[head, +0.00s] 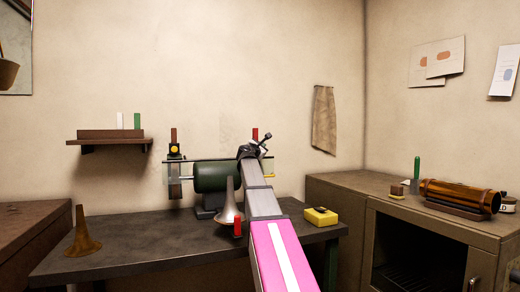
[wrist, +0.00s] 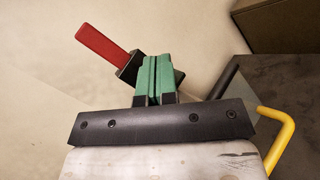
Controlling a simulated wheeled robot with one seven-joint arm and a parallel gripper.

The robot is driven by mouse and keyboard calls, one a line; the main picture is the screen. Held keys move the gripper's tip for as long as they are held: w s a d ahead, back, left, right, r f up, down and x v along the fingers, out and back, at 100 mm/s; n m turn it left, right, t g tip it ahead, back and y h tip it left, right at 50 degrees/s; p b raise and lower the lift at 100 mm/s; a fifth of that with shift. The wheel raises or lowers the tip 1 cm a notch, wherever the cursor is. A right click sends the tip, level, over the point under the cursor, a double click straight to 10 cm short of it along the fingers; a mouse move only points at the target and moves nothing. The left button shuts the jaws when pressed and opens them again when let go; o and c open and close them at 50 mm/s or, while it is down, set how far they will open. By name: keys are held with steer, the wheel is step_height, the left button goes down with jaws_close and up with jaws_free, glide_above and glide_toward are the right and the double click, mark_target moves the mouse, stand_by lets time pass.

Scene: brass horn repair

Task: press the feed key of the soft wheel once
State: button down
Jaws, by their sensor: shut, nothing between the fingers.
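In the wrist view, the green fingertips of my gripper (wrist: 155,62) are together with nothing between them. Just beyond them is a red bar (wrist: 100,42) in a black holder (wrist: 129,69), partly hidden by the fingers. I cannot tell whether they touch. In the head view, my gripper (head: 259,144) is above the right end of the green bench motor (head: 214,177), in front of the right red-topped post (head: 255,133). My arm hides the motor's right side. I cannot make out the soft wheel or its feed key for certain.
The motor stands on a dark bench (head: 130,240) with a brass bell (head: 82,234), a pale bell (head: 229,208) and a yellow box (head: 320,216). A yellow bent rod (wrist: 282,125) is close at right in the wrist view. A cabinet (head: 420,228) stands right.

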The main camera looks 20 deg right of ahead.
steer(key=shift+w+f, duration=0.15)
steer(key=shift+w, duration=0.75)
stand_by(0.4)
steer(key=shift+s, duration=0.1)
steer(key=shift+s+f, duration=0.2)
steer(key=shift+s, duration=0.4)
steer(key=shift+s+f, duration=0.15)
steer(key=shift+s, duration=0.4)
steer(key=shift+r, duration=0.1)
steer(key=shift+s, duration=0.25)
steer(key=s, duration=0.4)
steer(key=shift+s+d+r, duration=0.1)
steer(key=shift+s+r, duration=0.05)
